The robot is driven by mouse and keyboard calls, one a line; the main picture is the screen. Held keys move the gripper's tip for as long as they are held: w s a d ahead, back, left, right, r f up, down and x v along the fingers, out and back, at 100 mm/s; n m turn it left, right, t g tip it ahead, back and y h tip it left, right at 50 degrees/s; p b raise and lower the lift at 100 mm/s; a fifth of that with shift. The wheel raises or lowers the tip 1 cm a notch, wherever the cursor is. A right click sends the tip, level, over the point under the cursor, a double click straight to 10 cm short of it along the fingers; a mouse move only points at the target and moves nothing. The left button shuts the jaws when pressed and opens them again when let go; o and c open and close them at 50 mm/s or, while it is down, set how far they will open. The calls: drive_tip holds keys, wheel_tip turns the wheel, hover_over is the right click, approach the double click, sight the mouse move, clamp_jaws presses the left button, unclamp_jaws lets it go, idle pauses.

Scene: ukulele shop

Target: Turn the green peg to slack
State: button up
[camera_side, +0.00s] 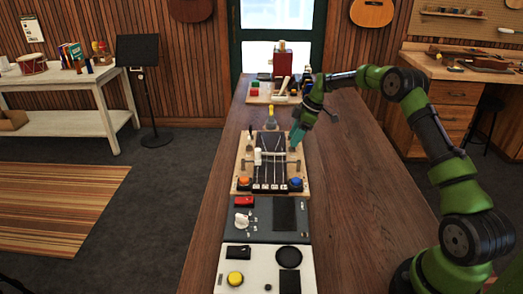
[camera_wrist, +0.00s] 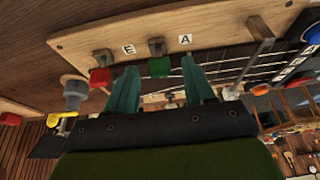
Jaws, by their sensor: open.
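The green peg (camera_wrist: 159,67) shows in the wrist view as a small green block on a dark mount at the edge of the wooden board (camera_wrist: 215,32). The label "A" is to its right and "E" to its left. My gripper (camera_wrist: 159,76) is open, with one teal finger on each side of the peg in the picture. Gaps show on both sides, and I cannot tell how deep the peg lies between the fingers. In the side view my gripper (camera_side: 296,135) is at the board's far right corner, and the green peg cannot be made out. No slack mark is readable.
A red peg (camera_wrist: 100,77) is left of the green one, close to the left finger. Strings and a metal post (camera_wrist: 260,35) are on the right. In the side view, orange (camera_side: 243,181) and blue (camera_side: 295,184) buttons sit at the board's near corners. The table's right side is clear.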

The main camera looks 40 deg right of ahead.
drive_tip(key=shift+w+a+f, duration=0.1)
drive_tip(key=shift+f, duration=0.2)
clamp_jaws()
